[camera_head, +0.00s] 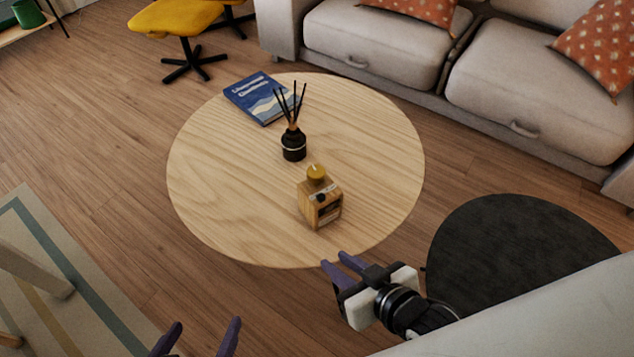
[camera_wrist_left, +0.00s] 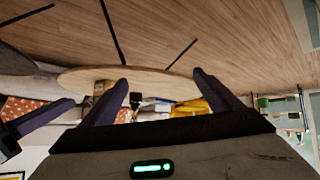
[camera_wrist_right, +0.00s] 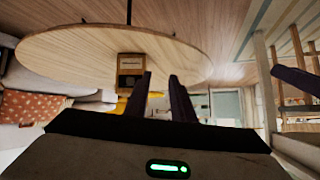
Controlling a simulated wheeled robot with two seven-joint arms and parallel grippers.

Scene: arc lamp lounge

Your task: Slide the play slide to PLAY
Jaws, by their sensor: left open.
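A wooden box-shaped device (camera_head: 322,209) with a yellow round top piece and a small dark knob stands near the front of the round table. It also shows in the right wrist view (camera_wrist_right: 130,66), with a dark panel on its face; the slide and its marking are too small to make out. My right gripper (camera_head: 334,259) is partly open and empty, just in front of the table edge, apart from the device. My left gripper (camera_head: 205,333) is open and empty at the bottom of the head view, farther from the device.
The round wooden table (camera_head: 225,195) also bears a black reed diffuser (camera_head: 293,146) behind the device and a blue book (camera_head: 263,98). A grey sofa (camera_head: 375,40) stands behind, a dark round pouf (camera_head: 520,250) at right, a yellow chair (camera_head: 180,18) at back left. The table's left side is clear.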

